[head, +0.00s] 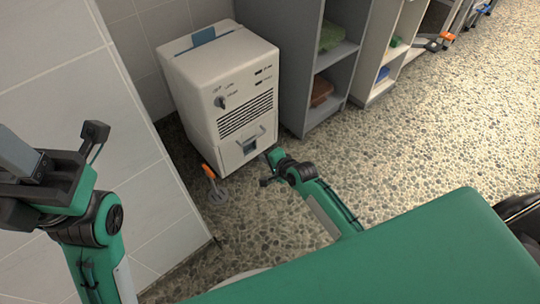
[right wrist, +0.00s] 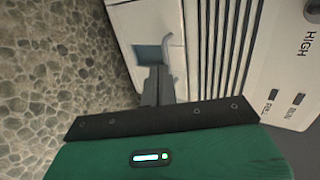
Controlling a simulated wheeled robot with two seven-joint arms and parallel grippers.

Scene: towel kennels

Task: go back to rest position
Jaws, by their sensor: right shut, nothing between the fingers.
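A cream dehumidifier-like machine (head: 222,90) stands on the pebbled floor by the tiled wall, with a knob, vents and a small front panel with a grey handle (head: 250,138). My right gripper (head: 268,167) is low in front of this panel, at the machine's lower right. In the right wrist view its fingers (right wrist: 157,86) are together and empty, close to the grey handle (right wrist: 168,47); whether they touch it is unclear. My left gripper (head: 60,160) is raised at the left edge, in front of the tiles. Its jaw opening cannot be made out.
A grey shelf unit (head: 299,68) right of the machine holds a green towel (head: 331,36) and a brown towel (head: 321,91). The pebbled floor (head: 440,125) is open to the right.

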